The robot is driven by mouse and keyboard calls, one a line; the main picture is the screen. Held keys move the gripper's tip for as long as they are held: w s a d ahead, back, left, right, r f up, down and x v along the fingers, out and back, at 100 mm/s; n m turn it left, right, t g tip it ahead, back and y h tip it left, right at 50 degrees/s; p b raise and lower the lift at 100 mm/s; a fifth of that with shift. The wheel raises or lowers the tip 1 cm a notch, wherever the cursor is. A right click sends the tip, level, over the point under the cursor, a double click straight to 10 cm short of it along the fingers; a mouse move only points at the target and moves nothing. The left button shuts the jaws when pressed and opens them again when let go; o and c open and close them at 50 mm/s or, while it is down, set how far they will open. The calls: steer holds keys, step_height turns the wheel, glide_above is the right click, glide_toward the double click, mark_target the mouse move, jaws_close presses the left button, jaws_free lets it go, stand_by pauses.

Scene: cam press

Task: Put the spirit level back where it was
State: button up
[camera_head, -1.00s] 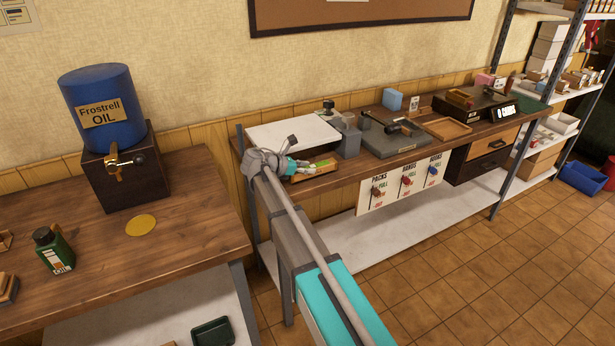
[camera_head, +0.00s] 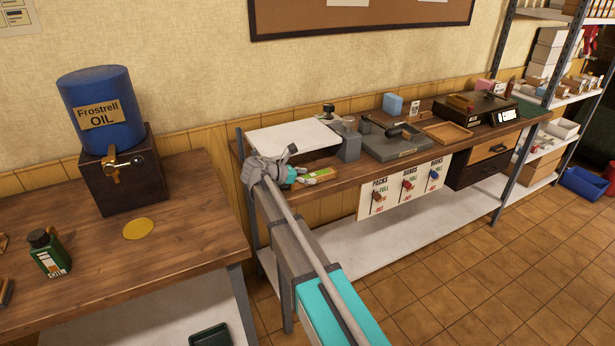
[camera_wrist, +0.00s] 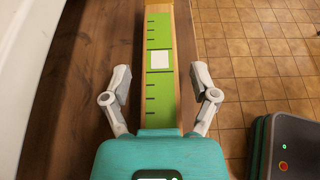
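A long wooden bar with a green face, black tick marks and a white square, which looks like the spirit level (camera_wrist: 158,95), runs up the middle of the wrist view. In the head view it is a small green and wooden strip (camera_head: 322,168) near the front left edge of the far bench. My gripper (camera_wrist: 162,75) is open, one finger on each side of the bar, with a visible gap on both sides. Its body hides the bar's near end. In the head view my gripper (camera_head: 315,177) is beside the strip. Whether the bar rests on the bench is unclear.
The far bench (camera_head: 345,180) holds a white panel (camera_head: 293,136), a grey press (camera_head: 395,140), a wooden tray (camera_head: 447,132) and a dark counter box (camera_head: 480,108). A lever board (camera_head: 405,190) hangs in front. Tiled floor (camera_wrist: 250,55) lies right of the bar.

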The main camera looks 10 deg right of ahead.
steer(key=shift+r, duration=0.15)
stand_by(0.3)
steer(key=shift+a+r+p, duration=0.15)
steer(key=shift+a+p, duration=0.1)
steer(key=shift+p, duration=0.05)
steer(key=p+v, duration=0.3)
steer(key=v, duration=0.6)
steer(key=shift+s+a+r+p, duration=0.15)
steer(key=shift+a+r+p, duration=0.1)
steer(key=shift+p, duration=0.15)
steer(key=shift+v, duration=0.85)
steer(key=shift+f, duration=0.15)
steer(key=s+d+f+m+g+y, duration=0.3)
steer(key=s+d+f+m+y, duration=0.2)
steer(key=s+d+f+m, duration=0.4)
steer(key=s+d+f+m+y, duration=0.1)
steer(key=s+d+m+y, duration=0.1)
steer(key=s+m+y, duration=0.2)
steer(key=s+d+f+m+g+y, duration=0.1)
steer(key=s+m+y, duration=0.3)
steer(key=s+m, duration=0.4)
steer(key=s+d, duration=0.1)
steer(key=s, duration=0.4)
steer(key=shift+s+f+m, duration=0.15)
steer(key=shift+f+m, duration=0.1)
steer(key=shift+m, duration=0.05)
